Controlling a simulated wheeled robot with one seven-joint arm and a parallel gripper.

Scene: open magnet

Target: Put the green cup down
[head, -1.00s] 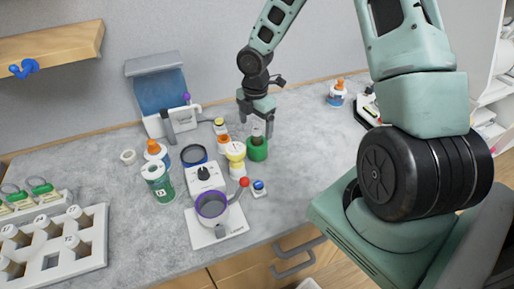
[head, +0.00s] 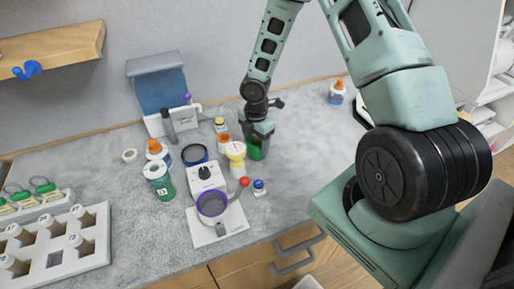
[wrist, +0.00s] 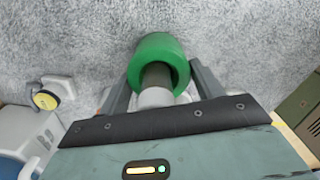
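The green cup (head: 256,149) is upright at the middle of the counter, beside a white bottle with a yellow top. In the wrist view the green cup (wrist: 158,47) shows its round opening, with a grey and dark cylinder (wrist: 156,88) in it, pointing at the palm. My gripper (head: 258,130) is low over the cup and hides its top. In the wrist view my gripper (wrist: 160,72) has one finger at each side of the cup. Both fingers look close to its wall, but I cannot tell whether they press on it. The cup's base appears to be at the counter; contact is hidden.
The yellow-topped bottle (head: 236,158) stands close on the cup's left. A white device with a purple ring (head: 212,206) and a small blue-capped bottle (head: 259,187) are nearer the front. A white rack (head: 62,243) is at left. The counter (head: 312,150) right of the cup is clear.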

